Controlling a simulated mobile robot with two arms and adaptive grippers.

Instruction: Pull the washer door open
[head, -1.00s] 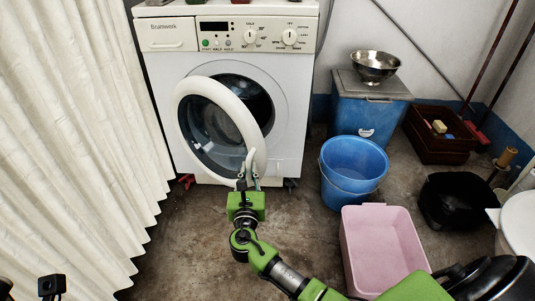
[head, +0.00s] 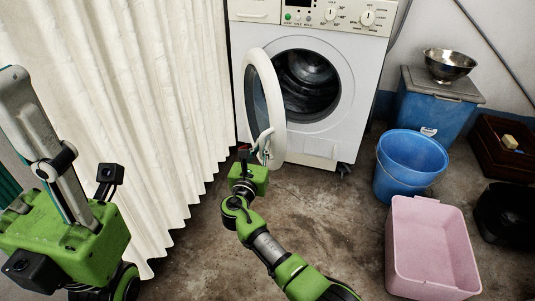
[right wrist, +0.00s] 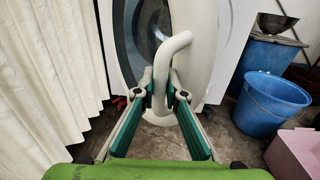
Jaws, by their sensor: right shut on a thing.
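The white washer (head: 342,120) stands against the back wall. Its round door (head: 279,120) is swung well open to the left, and the dark drum opening (head: 308,84) shows behind it.
A white curtain (head: 150,90) hangs close to the left of the door. A blue bucket (head: 408,165), a pink tub (head: 432,245) and a blue bin (head: 430,115) with a steel bowl (head: 449,65) stand on the right. The floor before the washer is clear.

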